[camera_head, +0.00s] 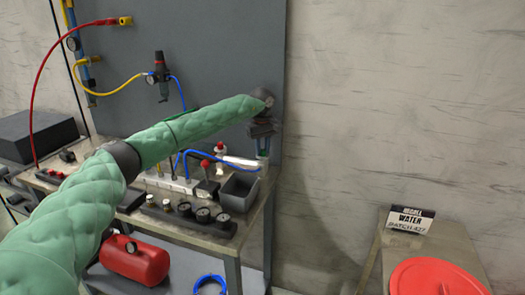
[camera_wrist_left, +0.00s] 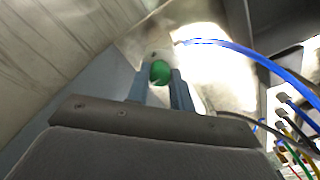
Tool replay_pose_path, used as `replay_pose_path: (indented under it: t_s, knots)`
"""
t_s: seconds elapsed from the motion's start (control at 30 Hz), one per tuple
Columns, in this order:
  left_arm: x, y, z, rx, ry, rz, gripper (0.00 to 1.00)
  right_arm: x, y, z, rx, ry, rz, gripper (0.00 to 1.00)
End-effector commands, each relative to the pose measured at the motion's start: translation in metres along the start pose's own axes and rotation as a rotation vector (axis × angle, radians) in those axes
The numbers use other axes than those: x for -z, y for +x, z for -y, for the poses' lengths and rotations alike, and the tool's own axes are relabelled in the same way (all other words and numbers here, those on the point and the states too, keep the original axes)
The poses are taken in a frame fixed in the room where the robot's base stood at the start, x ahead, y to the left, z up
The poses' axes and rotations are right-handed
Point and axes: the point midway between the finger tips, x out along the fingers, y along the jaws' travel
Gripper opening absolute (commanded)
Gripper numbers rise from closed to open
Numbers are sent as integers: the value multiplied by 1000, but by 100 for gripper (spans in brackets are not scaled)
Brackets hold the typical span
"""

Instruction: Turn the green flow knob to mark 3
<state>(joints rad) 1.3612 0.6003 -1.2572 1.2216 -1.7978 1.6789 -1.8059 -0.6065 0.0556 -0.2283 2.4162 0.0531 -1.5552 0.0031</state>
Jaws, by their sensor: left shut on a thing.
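The green flow knob (camera_wrist_left: 159,72) shows in the left wrist view as a round green ball between the two fingers of my left gripper (camera_wrist_left: 162,82). The fingers are shut on it, one on each side. In the head view my left gripper (camera_head: 262,147) is at the right end of the workbench, at the end of my green-sleeved arm, and the knob is too small to make out there. No mark or scale by the knob can be read in either view. My right gripper is in neither view.
A blue hose (camera_wrist_left: 232,50) passes close to the right of the fingers. The bench holds a grey open bin (camera_head: 238,190), several gauges (camera_head: 203,214) and red-topped fittings. A red tank (camera_head: 135,260) sits below.

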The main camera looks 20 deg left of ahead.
Motion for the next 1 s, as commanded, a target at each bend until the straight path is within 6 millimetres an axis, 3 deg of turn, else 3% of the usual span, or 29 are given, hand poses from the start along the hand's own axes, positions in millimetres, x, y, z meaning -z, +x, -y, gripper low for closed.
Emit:
replay_pose_path:
  t_s: [0.37,0.4,0.5,0.83,1.0]
  knots:
    - [0,0,0,0,4,0,0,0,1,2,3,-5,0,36]
    - [0,0,0,0,4,0,26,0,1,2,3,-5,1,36]
    - [0,0,0,0,4,0,44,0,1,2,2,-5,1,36]
    - [0,-2,0,0,4,0,44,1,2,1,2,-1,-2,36]
    - [1,-20,0,-2,4,-2,44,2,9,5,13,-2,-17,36]
